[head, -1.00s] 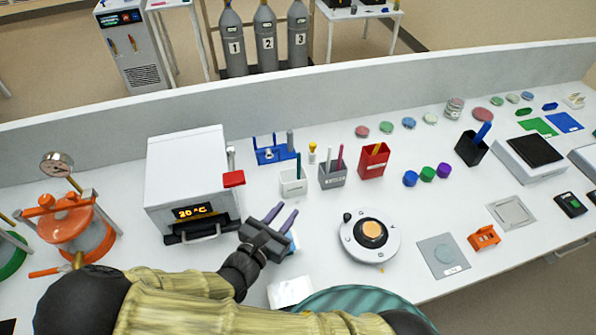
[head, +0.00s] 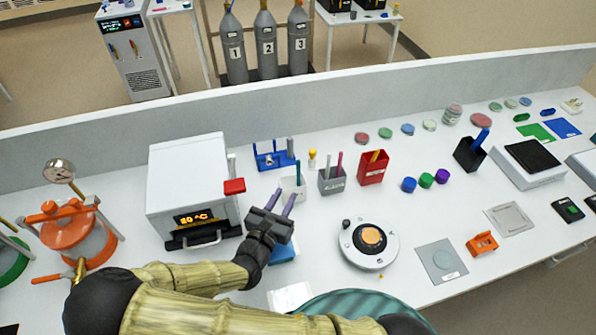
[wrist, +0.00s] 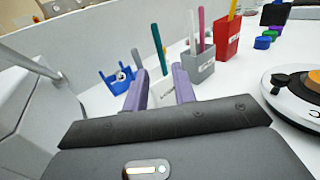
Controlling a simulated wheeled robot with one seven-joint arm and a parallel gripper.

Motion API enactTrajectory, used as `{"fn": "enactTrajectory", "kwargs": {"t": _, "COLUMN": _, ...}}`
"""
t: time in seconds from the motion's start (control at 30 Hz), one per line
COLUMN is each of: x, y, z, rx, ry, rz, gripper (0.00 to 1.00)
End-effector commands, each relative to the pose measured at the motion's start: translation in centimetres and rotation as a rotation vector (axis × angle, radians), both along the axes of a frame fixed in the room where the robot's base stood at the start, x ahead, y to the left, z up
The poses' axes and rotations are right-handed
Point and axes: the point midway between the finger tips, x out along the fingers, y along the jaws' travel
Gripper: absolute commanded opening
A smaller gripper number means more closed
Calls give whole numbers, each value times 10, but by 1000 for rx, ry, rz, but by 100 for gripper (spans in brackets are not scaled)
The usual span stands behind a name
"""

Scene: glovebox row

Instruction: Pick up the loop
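No thing is plainly marked as the loop. A teal stick-like tool (head: 298,169) stands upright in a small white cup (head: 300,187); I cannot tell whether it is the loop. My gripper (head: 285,195) is open and empty, its two purple fingers apart, just in front of the white cup and partly covering it. In the wrist view, the teal tool (wrist: 158,48) rises beyond the gap between the fingers (wrist: 159,72), and the white cup (wrist: 165,93) shows between them. The lower end of the tool is hidden in the cup.
A grey cup (head: 332,182) with sticks and a red cup (head: 373,170) stand right of the white cup. A blue rack (head: 272,160) stands behind. A white oven (head: 188,180) is close on the left. A round white device (head: 352,252) is at the front right.

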Motion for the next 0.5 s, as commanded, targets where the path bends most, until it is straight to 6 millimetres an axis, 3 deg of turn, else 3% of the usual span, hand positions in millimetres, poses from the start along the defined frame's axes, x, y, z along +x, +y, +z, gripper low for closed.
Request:
{"fn": "enactTrajectory", "kwargs": {"t": 0.23, "x": 38, "y": -20, "z": 2, "rx": -1, "ry": 0, "rz": -3, "gripper": 27}}
{"fn": "enactTrajectory", "kwargs": {"t": 0.5, "x": 46, "y": -23, "z": 0, "rx": 2, "ry": -1, "rz": 0, "gripper": 27}}
